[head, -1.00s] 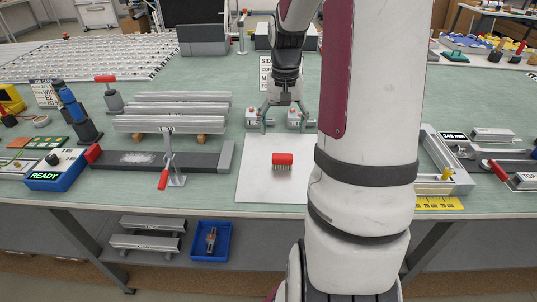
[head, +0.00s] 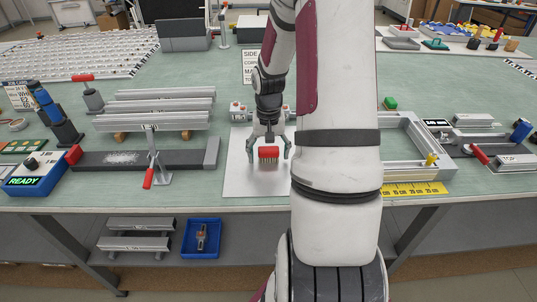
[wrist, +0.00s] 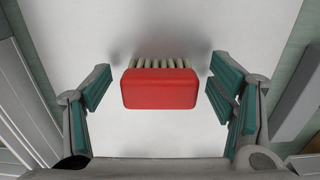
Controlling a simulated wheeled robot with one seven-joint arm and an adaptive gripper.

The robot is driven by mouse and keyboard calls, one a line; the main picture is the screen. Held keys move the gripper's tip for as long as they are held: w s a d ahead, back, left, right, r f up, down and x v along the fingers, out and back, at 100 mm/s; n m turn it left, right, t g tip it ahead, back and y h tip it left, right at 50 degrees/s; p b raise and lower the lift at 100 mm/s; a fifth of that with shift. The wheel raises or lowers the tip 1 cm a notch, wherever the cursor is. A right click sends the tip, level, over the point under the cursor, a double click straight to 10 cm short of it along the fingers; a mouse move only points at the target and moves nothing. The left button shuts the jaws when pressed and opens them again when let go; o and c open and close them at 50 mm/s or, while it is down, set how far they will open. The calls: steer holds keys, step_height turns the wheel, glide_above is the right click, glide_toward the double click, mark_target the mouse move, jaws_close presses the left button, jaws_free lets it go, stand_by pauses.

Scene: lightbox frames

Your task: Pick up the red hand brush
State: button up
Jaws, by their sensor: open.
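The red hand brush (head: 269,152) sits on a white sheet (head: 243,181) near the front of the workbench, red back up and pale bristles showing below. In the wrist view the red brush (wrist: 160,88) lies centred between the fingers, with its bristles along the far side. My gripper (head: 269,155) is open around the brush, one finger on each side. In the wrist view my gripper (wrist: 161,92) shows a clear gap between each teal finger pad and the brush. The fingers do not touch it.
Left of the sheet are a dark bar (head: 145,160) and stacked metal profiles (head: 155,108). A light metal frame (head: 437,150) and yellow ruler (head: 413,189) lie to the right. A printed card (head: 250,66) and small white-and-red blocks (head: 237,109) stand behind.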

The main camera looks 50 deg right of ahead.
mark_target(269, 150)
steer(key=shift+f, duration=0.15)
steer(key=c, duration=1.3)
steer(key=shift+o, duration=0.2)
step_height(269, 150, up, 10)
steer(key=shift+r, duration=0.1)
